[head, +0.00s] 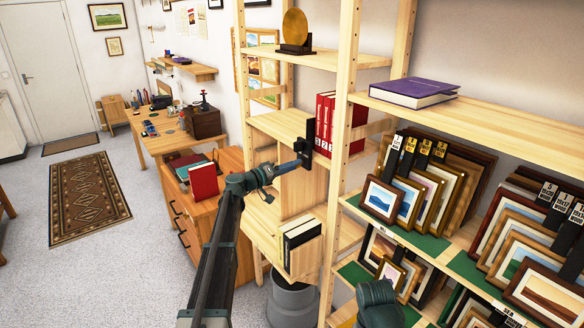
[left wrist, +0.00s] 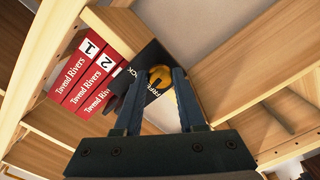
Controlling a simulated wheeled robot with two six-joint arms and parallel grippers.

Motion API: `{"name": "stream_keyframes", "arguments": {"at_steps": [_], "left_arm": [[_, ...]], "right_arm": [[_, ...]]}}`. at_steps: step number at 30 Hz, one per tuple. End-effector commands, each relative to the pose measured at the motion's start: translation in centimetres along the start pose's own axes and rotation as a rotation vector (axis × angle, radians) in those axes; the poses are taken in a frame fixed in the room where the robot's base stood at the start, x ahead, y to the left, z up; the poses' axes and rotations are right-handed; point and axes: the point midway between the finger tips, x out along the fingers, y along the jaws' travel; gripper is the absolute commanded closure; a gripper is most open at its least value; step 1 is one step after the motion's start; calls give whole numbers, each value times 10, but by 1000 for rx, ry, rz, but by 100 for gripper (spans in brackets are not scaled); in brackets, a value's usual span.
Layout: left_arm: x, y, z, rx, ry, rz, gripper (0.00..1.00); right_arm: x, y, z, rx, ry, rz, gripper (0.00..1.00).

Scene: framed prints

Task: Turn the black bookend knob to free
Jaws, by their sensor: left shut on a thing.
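The black bookend (head: 304,141) stands on a wooden shelf against the left end of a row of red books. In the left wrist view the bookend (left wrist: 145,66) shows pale lettering, partly hidden and too small to read surely. Its yellow-gold round knob (left wrist: 160,77) sits between my left fingertips. My left gripper (head: 295,164) reaches the bookend from the front left; in its wrist view the gripper (left wrist: 158,84) is shut on the knob. Which mark the knob points to cannot be told. My right gripper is not in view.
Red numbered books (head: 325,122) stand beside the bookend (left wrist: 92,72). Framed prints (head: 410,195) fill the right shelves. Open floor (head: 150,240) lies left.

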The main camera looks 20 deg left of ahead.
Motion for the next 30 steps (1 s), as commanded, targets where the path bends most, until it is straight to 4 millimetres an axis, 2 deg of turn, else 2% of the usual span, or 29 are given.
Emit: {"name": "stream_keyframes", "arguments": {"at_steps": [15,30], "left_arm": [[0,0,0,-447,0,-1,100],[0,1,0,-652,0,-1,100]], "right_arm": [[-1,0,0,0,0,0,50],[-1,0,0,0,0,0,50]]}}
